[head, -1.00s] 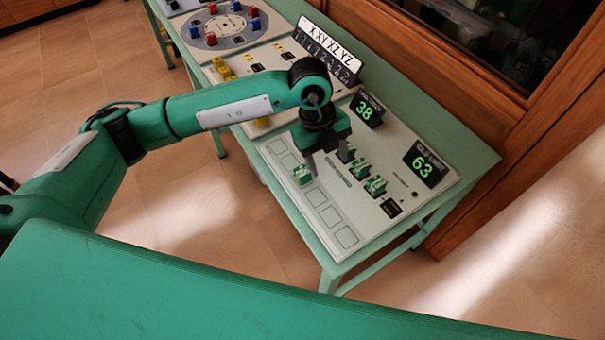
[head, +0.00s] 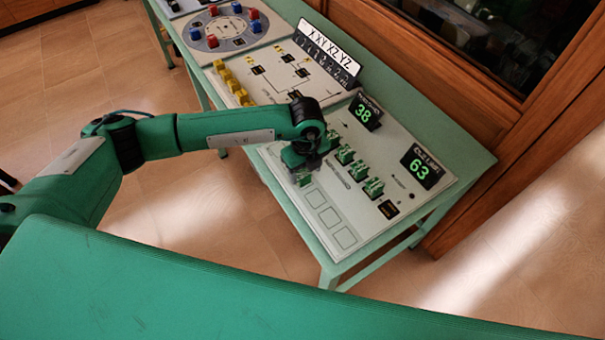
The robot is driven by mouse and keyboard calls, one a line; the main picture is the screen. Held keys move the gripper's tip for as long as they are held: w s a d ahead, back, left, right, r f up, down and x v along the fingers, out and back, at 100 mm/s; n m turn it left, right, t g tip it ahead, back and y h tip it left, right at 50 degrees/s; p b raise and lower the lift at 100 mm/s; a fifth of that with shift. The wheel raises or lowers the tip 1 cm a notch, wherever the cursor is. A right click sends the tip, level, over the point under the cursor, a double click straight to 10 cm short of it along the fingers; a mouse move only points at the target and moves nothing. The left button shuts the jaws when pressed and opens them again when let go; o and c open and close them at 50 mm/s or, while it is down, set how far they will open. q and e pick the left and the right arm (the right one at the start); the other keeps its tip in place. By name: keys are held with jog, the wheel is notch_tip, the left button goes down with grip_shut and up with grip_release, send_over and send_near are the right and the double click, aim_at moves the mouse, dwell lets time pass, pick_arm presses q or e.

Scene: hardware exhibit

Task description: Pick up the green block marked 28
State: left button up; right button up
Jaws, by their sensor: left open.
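Several green blocks stand in a row on the light panel, among them one in the middle (head: 345,154), one beside it (head: 359,170) and one at the near end (head: 374,187). Another green block (head: 303,179) sits apart, in the row of outlined squares. The markings on the blocks are too small to read, so I cannot tell which is 28. My left gripper (head: 306,170) is open, low over the panel by the far end of the row and close to the separate block. Its wrist hides part of that area, and I cannot tell if it touches a block.
Empty outlined squares (head: 330,217) lie toward the near edge. A neighbouring panel with yellow blocks (head: 232,83) lies to the left.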

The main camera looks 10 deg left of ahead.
aim_at(304, 175)
pick_arm(q)
jog(key=shift+w+a+f+p, duration=0.15)
jog(key=shift+f+p, duration=0.3)
jog(key=shift+f, duration=1.4)
jog(key=c, duration=1.1)
jog(key=shift+o, duration=0.2)
jog(key=shift+r, duration=0.15)
